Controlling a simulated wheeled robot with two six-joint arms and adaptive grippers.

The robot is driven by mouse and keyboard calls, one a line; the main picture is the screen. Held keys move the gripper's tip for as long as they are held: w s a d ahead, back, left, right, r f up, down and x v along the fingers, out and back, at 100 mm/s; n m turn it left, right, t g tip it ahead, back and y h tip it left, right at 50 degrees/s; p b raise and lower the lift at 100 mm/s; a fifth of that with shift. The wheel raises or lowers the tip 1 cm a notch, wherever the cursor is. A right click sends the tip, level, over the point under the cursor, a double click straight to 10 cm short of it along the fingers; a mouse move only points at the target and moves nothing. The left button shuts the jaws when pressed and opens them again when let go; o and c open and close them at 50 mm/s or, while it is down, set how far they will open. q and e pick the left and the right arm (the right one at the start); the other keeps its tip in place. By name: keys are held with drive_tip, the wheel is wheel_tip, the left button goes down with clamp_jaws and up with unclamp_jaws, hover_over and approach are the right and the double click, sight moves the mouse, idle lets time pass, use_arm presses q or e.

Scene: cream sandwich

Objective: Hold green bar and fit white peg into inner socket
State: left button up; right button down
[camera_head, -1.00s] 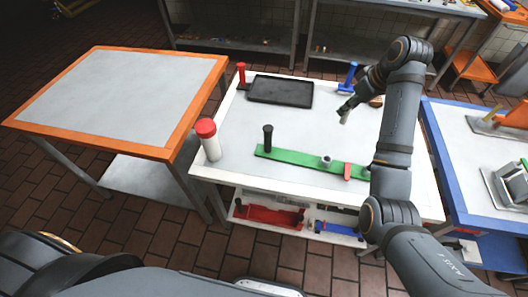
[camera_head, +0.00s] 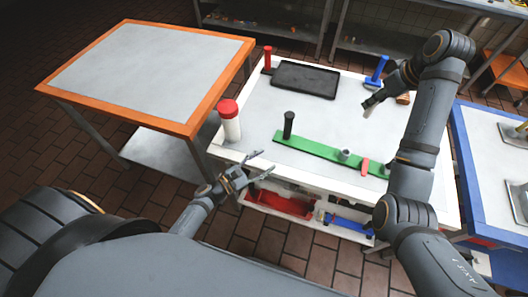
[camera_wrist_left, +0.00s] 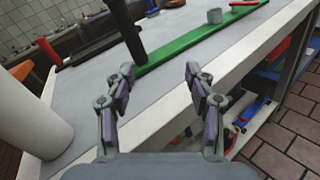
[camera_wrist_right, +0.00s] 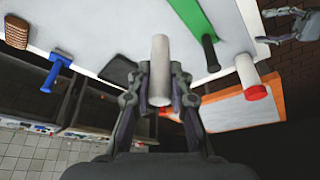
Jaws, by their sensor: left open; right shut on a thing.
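The green bar (camera_head: 312,149) lies flat on the white table, with a black upright post (camera_head: 288,124) at its left end. A grey round socket (camera_head: 344,154) and a red piece (camera_head: 365,166) stand towards its right end. My left gripper (camera_head: 266,163) is open and empty, low by the table's front edge; the bar also shows ahead of it in the left wrist view (camera_wrist_left: 185,42). My right gripper (camera_head: 374,98) is shut on the white peg (camera_wrist_right: 160,62), above the table, behind and right of the socket. The peg looks small in the head view.
A red-capped white canister (camera_head: 230,124) stands at the table's front left, close to my left gripper. A black tray (camera_head: 305,79), a red post (camera_head: 267,58) and a blue piece (camera_head: 376,72) are at the back. The middle of the tabletop is clear.

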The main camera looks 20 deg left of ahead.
sight(285, 132)
use_arm(q)
drive_tip(key=w+n+y, duration=0.1)
drive_tip(key=n, duration=0.1)
drive_tip(key=w+n+t+y, duration=0.1)
drive_tip(key=n, duration=0.1)
drive_tip(key=w+n+t+y, duration=0.1)
drive_tip(key=shift+w+a+r+n, duration=0.25)
drive_tip(key=shift+w+r+n, duration=0.05)
drive_tip(key=shift+w+n, duration=0.1)
drive_tip(key=x, duration=1.1)
drive_tip(key=shift+w+d, duration=0.15)
drive_tip(key=shift+w, duration=0.2)
drive_tip(key=shift+c, duration=0.3)
clamp_jaws()
